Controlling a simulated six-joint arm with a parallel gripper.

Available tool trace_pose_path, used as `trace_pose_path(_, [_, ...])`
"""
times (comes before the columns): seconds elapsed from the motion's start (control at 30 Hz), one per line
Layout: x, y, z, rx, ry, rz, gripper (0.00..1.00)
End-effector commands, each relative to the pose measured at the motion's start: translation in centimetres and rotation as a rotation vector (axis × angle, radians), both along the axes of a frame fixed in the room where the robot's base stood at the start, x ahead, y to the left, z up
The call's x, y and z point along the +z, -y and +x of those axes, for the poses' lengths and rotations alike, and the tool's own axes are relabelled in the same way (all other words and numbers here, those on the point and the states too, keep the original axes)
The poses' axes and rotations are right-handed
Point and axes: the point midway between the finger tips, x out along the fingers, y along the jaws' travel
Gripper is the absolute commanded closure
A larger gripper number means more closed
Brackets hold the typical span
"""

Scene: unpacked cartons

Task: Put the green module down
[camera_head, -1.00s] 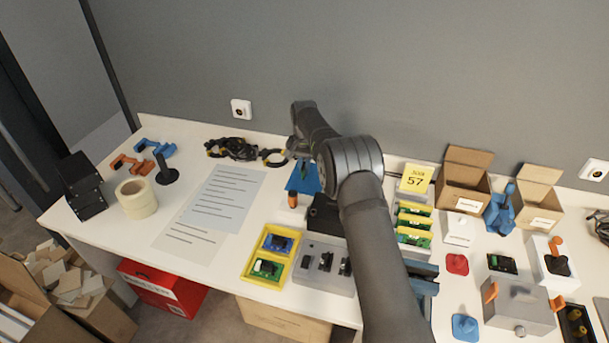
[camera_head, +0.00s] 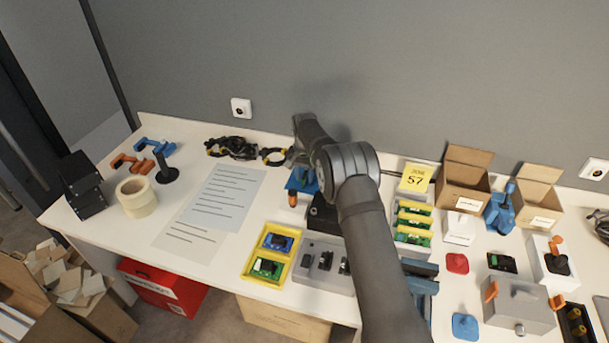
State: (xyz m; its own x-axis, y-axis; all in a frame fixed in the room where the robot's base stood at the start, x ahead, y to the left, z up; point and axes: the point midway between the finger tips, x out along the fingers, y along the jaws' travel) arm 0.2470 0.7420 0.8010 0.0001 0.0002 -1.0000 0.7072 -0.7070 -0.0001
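A green module (camera_head: 267,268) lies in the front compartment of a yellow tray (camera_head: 247,262), with a blue module (camera_head: 278,242) in the compartment behind it. More green modules (camera_head: 413,221) sit in yellow holders in a rack to the right of my arm. My gripper is mostly hidden behind my own arm. A small grey part (camera_head: 297,157), perhaps of my gripper, shows above a blue fixture with an orange tip (camera_head: 301,181). I cannot see the fingers or whether they hold a module.
A grey block with dark slots (camera_head: 308,276) stands right of the yellow tray, with a black block (camera_head: 322,214) behind it. Printed sheets (camera_head: 227,199) lie to the left. Open cartons (camera_head: 463,187), a grey box with orange handles (camera_head: 518,305) and small parts crowd the right side.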

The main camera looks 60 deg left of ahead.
Motion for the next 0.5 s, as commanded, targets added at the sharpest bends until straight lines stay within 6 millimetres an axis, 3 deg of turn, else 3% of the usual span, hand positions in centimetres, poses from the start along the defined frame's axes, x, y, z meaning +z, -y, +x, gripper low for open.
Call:
trace_pose_path(0.27, [0.5, 0.0, 0.0, 0.000, 0.001, 0.001, 0.69])
trace_pose_path(0.5, [4.8, -0.1, 0.0, 0.000, 0.001, 0.003, 0.69])
